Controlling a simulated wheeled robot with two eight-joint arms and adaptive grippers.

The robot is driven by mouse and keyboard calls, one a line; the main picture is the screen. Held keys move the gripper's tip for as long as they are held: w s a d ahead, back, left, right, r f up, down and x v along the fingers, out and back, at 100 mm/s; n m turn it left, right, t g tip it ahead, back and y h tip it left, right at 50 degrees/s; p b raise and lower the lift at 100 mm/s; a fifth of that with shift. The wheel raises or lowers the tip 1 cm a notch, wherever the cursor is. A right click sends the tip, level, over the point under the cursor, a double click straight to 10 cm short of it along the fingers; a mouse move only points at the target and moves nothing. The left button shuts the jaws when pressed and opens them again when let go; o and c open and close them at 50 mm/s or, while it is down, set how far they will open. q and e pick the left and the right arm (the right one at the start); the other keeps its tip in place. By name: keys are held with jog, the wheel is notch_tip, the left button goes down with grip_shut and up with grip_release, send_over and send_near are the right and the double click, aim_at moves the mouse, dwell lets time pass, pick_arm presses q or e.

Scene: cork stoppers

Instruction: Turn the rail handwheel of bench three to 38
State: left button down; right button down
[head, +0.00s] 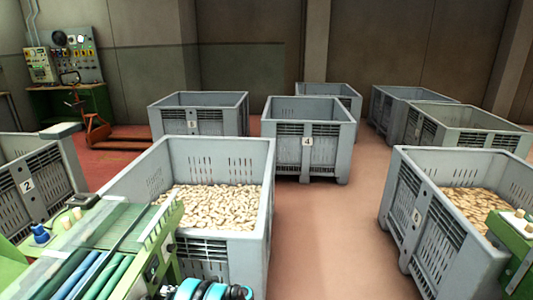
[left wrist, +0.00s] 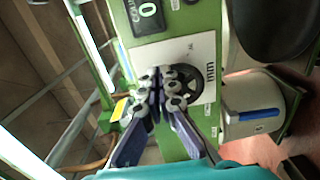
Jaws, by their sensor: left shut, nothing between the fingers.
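In the left wrist view, a black handwheel (left wrist: 196,86) sits on a white plate on a green panel (left wrist: 178,20), with "mm" lettering beside it. A dark display (left wrist: 148,12) showing a digit like 0 is at the top, cut off by the frame. My left gripper (left wrist: 158,82) is shut with nothing in it. Its fingertips are in front of the wheel and hide part of it; I cannot tell whether they touch it. In the head view, a green bench (head: 155,262) is at lower left, and the handwheel is not seen. My right gripper is not in view.
A crate full of corks (head: 262,222) stands just behind the bench. A crate marked 4 (head: 322,165) and several other grey crates stand beyond. Reddish floor (head: 330,235) is clear between the crates. A rounded black part (left wrist: 270,30) is right of the wheel.

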pick_arm(q)
jog(key=shift+w+a+b, duration=0.15)
jog(key=shift+a+b, duration=0.15)
jog(key=shift+a, duration=1.7)
jog(key=shift+s+f, duration=0.1)
jog(key=shift+s, duration=0.1)
jog(key=shift+f, duration=0.2)
jog(key=shift+f, duration=1.95)
jog(key=shift+w+f, duration=0.1)
jog(key=shift+w, duration=0.1)
jog(key=d, duration=0.6)
